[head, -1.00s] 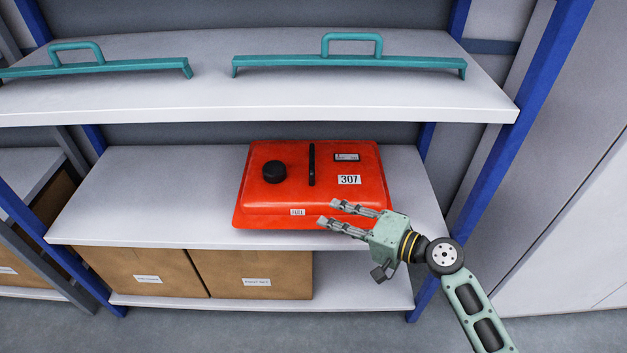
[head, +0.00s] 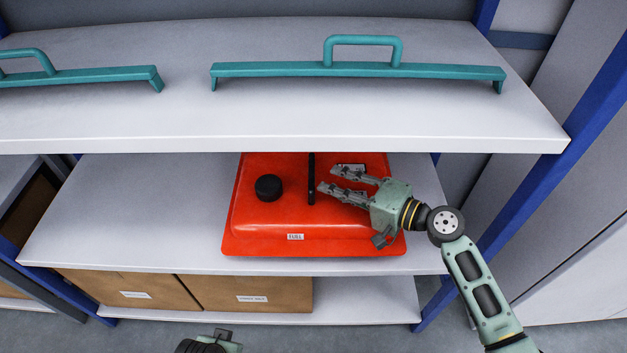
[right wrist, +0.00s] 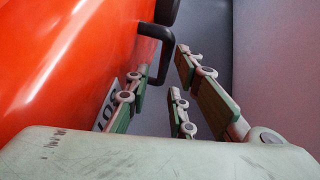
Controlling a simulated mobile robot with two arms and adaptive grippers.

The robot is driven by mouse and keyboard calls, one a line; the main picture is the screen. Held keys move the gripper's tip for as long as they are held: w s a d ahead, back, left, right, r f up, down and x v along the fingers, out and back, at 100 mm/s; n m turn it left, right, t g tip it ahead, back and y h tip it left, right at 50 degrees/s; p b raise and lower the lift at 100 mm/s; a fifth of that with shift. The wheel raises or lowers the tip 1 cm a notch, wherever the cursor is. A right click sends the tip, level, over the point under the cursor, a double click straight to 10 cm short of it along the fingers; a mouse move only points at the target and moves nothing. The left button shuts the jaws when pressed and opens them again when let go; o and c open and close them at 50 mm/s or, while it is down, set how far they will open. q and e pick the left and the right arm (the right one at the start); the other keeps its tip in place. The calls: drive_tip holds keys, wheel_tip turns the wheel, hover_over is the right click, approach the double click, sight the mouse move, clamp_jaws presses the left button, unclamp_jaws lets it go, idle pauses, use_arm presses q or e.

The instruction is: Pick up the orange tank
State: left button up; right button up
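The orange tank (head: 255,225) lies on the middle shelf, with a round black cap on its left and an upright black handle (head: 311,168) at its middle. My right gripper (head: 327,180) is over the right part of the tank, its fingers pointing left at the handle. In the right wrist view the fingers are apart, with the handle (right wrist: 152,32) just past the fingertips and the tank (right wrist: 60,60) at left. The gripper is open and holds nothing. Only a small piece of my left arm's end (head: 210,344) shows at the bottom edge; its fingers are out of view.
The upper shelf (head: 290,120) overhangs the tank's back and carries teal handled bars (head: 360,70). Cardboard boxes (head: 245,292) stand on the bottom shelf. A blue upright (head: 555,150) is right of my right arm. The middle shelf (head: 130,215) is bare left of the tank.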

sight(314, 171)
drive_tip(key=shift+w+a, duration=0.2)
drive_tip(key=shift+w, duration=0.1)
drive_tip(key=x, duration=0.7)
drive_tip(key=shift+w+r, duration=0.2)
drive_tip(key=shift+w, duration=0.1)
clamp_jaws()
drive_tip(key=shift+w+r, duration=0.1)
drive_tip(key=shift+r, duration=0.15)
